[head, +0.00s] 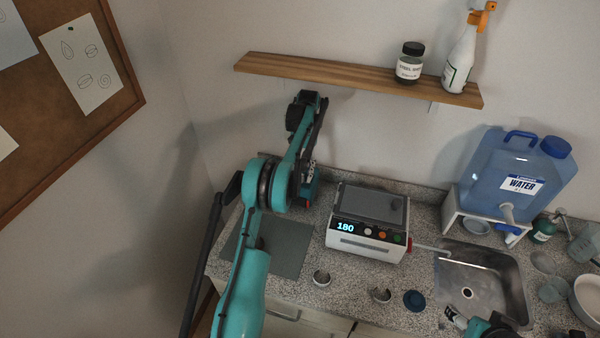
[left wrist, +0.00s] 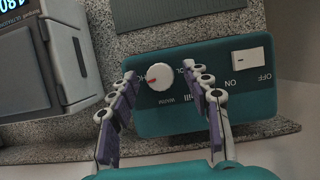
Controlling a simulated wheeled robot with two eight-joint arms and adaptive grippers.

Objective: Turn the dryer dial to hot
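The teal dryer (left wrist: 203,112) fills the middle of the left wrist view, with its panel upside down. Its round white dial (left wrist: 159,77) has a red mark on its left side. The label WARM is below it and COOL is to its right, partly covered by a finger. Another label on the left is mostly hidden. My left gripper (left wrist: 160,72) is open, one finger on each side of the dial, with gaps visible. In the head view my left arm hides most of the dryer (head: 313,190).
An ON/OFF switch (left wrist: 251,60) is on the dryer's right. A white device reading 180 (head: 368,222) stands beside the dryer. A wooden shelf (head: 340,72) is above. A sink (head: 480,280) and blue water jug (head: 510,170) are at right.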

